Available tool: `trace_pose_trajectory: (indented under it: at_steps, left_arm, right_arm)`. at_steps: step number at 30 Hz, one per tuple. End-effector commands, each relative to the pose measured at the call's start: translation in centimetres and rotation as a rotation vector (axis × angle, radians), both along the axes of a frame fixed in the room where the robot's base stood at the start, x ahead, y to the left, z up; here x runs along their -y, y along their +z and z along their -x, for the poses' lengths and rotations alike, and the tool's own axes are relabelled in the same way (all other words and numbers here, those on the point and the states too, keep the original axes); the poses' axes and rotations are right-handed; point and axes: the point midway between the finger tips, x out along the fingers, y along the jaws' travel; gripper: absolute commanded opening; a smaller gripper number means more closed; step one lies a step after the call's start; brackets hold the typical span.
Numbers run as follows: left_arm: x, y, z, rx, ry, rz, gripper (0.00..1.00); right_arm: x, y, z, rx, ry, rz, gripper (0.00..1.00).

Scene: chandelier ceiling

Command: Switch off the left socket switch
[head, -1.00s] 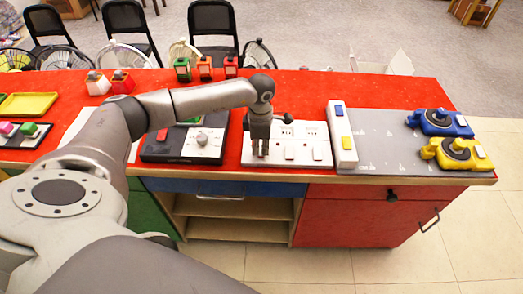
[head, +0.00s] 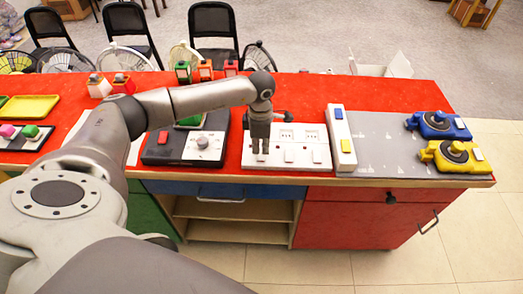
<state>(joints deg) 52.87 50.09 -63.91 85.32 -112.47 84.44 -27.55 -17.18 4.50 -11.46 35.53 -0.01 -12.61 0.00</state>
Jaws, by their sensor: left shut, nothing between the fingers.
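A white socket panel (head: 303,165) lies on the red tabletop, with two sockets in its upper part. Below them are two visible white switches, one nearer the middle (head: 289,155) and one further right (head: 317,156). My left gripper (head: 260,152) is shut and empty, pointing down over the panel's left part. It hides what lies there, possibly another switch. I cannot tell whether its tips touch the panel, or the on or off state of the switches. My right gripper is not in view.
A dark panel with a knob (head: 203,142) lies left of the socket panel. A white strip with blue and yellow buttons (head: 342,140) stands close to its right. Beyond are a grey board (head: 385,150) and blue (head: 437,122) and yellow (head: 452,154) devices.

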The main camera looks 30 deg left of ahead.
Motion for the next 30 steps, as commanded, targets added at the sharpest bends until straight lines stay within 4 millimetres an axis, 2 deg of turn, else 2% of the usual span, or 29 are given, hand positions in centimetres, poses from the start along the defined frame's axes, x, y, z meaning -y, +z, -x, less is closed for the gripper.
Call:
trace_pose_trajectory:
  at_steps: [1,15,30]
  left_arm:
    - [0.0,0.7,0.0,0.001,0.000,0.000,0.00]
    - [0.0,4.3,0.0,0.001,0.001,-0.001,0.00]
    - [0.0,4.3,0.0,-0.001,0.000,-0.001,0.00]
  right_arm:
    - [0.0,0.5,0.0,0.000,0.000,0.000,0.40]
    - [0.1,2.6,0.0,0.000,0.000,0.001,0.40]
    - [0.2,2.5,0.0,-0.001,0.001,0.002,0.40]
